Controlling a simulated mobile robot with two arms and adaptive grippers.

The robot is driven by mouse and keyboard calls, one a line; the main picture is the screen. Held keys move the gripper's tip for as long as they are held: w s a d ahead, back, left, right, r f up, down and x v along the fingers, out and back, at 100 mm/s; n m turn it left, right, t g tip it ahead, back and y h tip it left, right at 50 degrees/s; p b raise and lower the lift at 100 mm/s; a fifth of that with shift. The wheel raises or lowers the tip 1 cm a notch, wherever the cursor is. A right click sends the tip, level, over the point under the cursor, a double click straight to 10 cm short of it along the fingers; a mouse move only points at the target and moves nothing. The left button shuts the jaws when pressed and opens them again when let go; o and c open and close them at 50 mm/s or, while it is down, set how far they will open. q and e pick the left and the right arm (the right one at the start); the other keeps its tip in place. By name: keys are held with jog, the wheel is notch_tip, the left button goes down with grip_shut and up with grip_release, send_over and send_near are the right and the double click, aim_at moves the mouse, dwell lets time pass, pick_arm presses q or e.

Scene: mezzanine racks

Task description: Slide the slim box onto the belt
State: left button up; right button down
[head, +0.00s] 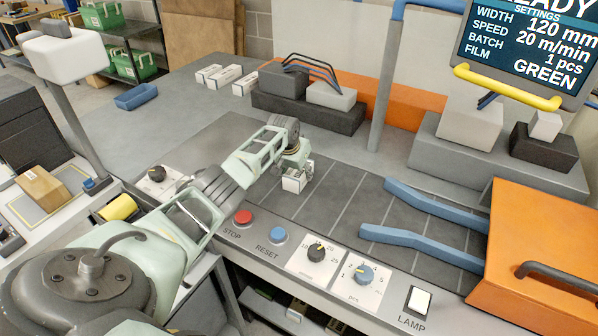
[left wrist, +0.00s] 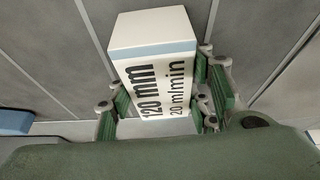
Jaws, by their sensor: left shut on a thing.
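My left gripper (head: 297,163) is shut on a slim white box (head: 293,183) over the left part of the belt (head: 345,205). In the left wrist view the fingers (left wrist: 165,95) lie on both sides of the box (left wrist: 150,50). Its face reads 120 mm and 20 m/min, and a pale blue band runs near its far end. The belt is dark grey with light cross lines. I cannot tell whether the box touches it. My right gripper is not in view.
Three slim white boxes (head: 223,76) lie at the back left. Blue guide rails (head: 420,243) converge toward the orange housing (head: 545,250) at right. Red STOP (head: 243,217) and blue RESET (head: 278,235) buttons and knobs line the front edge. The screen (head: 525,45) reads 120 mm, GREEN.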

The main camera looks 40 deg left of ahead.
pick_arm(q)
jog(key=o, duration=1.4)
jog(key=shift+o, duration=0.2)
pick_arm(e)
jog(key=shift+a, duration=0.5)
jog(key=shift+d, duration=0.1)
pick_arm(q)
jog(key=shift+r, duration=0.1)
jog(key=v, duration=1.2)
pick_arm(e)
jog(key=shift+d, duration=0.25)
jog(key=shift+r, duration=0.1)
